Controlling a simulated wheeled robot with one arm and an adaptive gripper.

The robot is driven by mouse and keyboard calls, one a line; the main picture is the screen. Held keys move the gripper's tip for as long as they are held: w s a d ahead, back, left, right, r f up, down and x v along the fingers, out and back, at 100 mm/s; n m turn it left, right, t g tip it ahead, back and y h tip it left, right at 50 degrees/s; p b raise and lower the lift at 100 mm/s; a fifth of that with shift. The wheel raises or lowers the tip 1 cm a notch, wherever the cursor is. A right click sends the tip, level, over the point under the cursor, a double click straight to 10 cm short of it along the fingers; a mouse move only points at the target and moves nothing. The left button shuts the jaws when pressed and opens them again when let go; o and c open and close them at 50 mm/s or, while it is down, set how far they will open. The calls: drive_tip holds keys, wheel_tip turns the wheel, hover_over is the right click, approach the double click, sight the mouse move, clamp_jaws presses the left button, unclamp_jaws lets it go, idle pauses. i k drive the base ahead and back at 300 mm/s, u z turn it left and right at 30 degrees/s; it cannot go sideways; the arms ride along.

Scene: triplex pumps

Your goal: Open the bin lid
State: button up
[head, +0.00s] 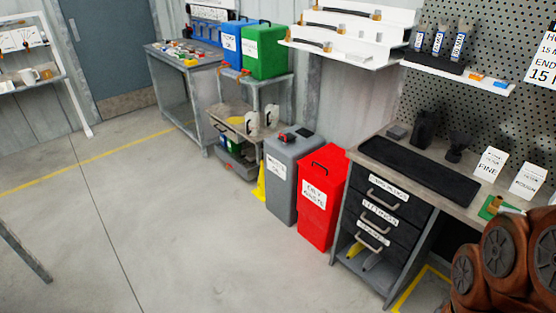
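A red bin (320,197), labelled "OILY WASTE", stands upright on the floor at the left end of the drawer bench. Its red lid (328,165) looks shut and has a dark handle on top. A grey bin (283,180) with a white label stands close to its left. The grey bin's top looks closed, with a small red and black item (288,138) on it. A blue box (233,40) and a green box (265,50), both closed, sit on a stand farther back. My gripper is not in view.
The drawer bench (383,215) stands directly right of the red bin. A yellow floor sign (260,185) is left of the grey bin, beside a cart (235,130). Open floor (190,220) lies in front. Rounded brown bodies, possibly my arm, cover the lower right corner.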

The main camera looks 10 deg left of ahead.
sight(329, 162)
drive_tip(key=u, duration=0.55)
drive_tip(key=i, duration=0.75)
drive_tip(key=u, duration=0.4)
drive_tip(key=i, duration=1.25)
drive_tip(key=z, duration=0.15)
